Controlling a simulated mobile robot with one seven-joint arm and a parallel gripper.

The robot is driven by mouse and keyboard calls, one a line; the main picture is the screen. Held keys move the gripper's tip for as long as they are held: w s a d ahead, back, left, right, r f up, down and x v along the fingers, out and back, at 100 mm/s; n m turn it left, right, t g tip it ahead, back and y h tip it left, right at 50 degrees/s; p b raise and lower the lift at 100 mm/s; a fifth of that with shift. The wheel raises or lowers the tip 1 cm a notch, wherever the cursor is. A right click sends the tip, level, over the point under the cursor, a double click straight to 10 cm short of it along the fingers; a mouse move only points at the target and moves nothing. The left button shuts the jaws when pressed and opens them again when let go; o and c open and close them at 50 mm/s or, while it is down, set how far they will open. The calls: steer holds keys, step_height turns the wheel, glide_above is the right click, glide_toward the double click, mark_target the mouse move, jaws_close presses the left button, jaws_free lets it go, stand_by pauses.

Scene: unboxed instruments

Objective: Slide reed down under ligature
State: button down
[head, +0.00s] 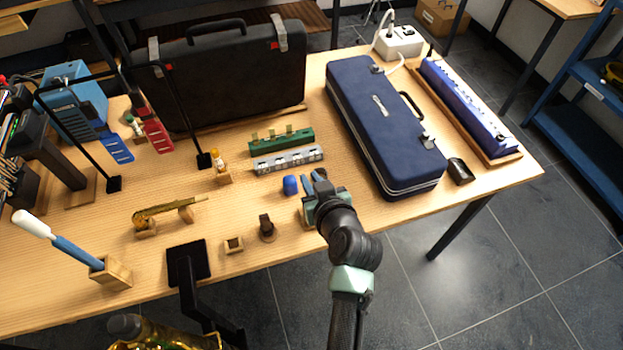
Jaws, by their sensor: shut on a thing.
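My gripper (312,181) is at the front middle of the table, low over the top, with the wrist reaching in from the lower right. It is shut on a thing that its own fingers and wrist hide. A light wooden block (304,213) shows partly just behind and beside the gripper. I cannot make out the reed or the ligature in this view. A small dark upright piece on a base (267,228) stands left of the gripper; it is too small to tell what it is.
A small blue round object (290,185) sits close left of the gripper. A small hollow wooden block (233,245) stands farther left. A dark blue case (375,130) lies to the right. A green piece (280,140) and a grey piece (287,160) lie behind.

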steer(key=shift+f, duration=0.1)
stand_by(0.3)
steer(key=shift+f+b, duration=0.3)
steer(key=shift+b, duration=0.15)
steer(key=shift+f+b, duration=1.1)
steer(key=shift+f, duration=0.05)
stand_by(1.7)
steer(key=c, duration=0.8)
jaws_free()
steer(key=shift+s+d+r, duration=0.15)
steer(key=shift+s+r, duration=0.2)
steer(key=shift+s, duration=0.1)
steer(key=v, duration=1.2)
steer(key=shift+f, duration=0.15)
